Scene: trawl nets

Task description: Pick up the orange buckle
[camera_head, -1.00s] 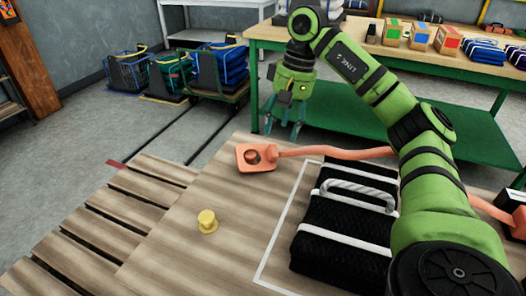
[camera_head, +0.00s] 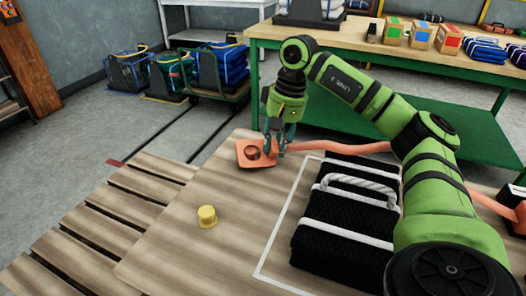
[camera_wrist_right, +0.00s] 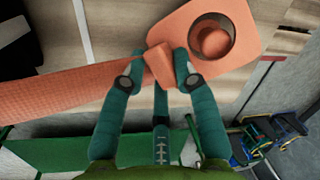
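The orange buckle (camera_head: 243,152) lies on the wooden table (camera_head: 180,245), a flat plate with a round hole joined to a long orange strap (camera_head: 345,148). In the right wrist view the buckle (camera_wrist_right: 247,25) is at the upper right, with its narrow neck block between my fingers. My right gripper (camera_head: 278,150) is down at the neck. In the wrist view the fingertips of the right gripper (camera_wrist_right: 160,65) close in on both sides of the block and appear to touch it. The buckle still appears to rest on the table. My left gripper is out of view.
A black folded bundle (camera_head: 335,235) with white straps and a rope handle lies right of the buckle, inside a white outline. A yellow knob (camera_head: 207,216) stands nearer, on clear wood. A green-framed bench (camera_head: 440,130) with boxes stands behind.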

